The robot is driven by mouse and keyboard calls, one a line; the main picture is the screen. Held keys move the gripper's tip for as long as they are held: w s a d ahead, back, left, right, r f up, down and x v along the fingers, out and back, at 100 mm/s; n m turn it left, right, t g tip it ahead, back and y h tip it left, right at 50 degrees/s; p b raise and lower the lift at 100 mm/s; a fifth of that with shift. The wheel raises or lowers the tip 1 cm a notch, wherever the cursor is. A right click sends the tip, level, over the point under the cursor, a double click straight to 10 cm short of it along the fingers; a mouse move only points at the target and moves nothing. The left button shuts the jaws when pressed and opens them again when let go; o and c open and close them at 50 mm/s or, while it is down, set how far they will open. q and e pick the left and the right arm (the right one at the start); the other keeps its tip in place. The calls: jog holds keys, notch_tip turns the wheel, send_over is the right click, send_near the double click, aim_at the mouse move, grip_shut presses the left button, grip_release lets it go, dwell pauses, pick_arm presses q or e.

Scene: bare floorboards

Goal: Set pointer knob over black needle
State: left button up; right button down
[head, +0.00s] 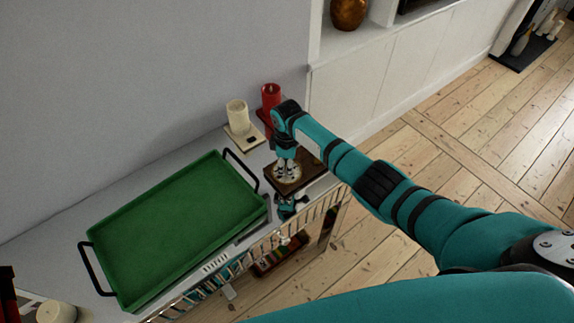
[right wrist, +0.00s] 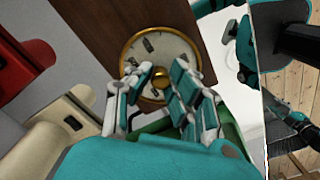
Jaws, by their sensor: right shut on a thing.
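The dial (right wrist: 139,51) has a pale round face with a brass rim and several dark marks. It sits on a dark brown board, and it also shows in the head view (head: 280,174). A small round brass knob (right wrist: 160,77) stands at the middle of the dial. My right gripper (right wrist: 156,70) is shut on the knob, its teal and white fingers on either side; it also shows in the head view (head: 287,172). The fingers hide part of the dial. I cannot tell which dark mark is the black needle or where the knob points.
The brown board (right wrist: 104,22) lies near the right end of the pale table. A green tray (head: 170,225) with black handles fills the table's left part.

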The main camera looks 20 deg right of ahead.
jog(key=shift+w+r+n, duration=0.1)
jog(key=shift+n, duration=0.8)
jog(key=c, duration=1.2)
grip_release()
notch_tip(320, 180, up, 12)
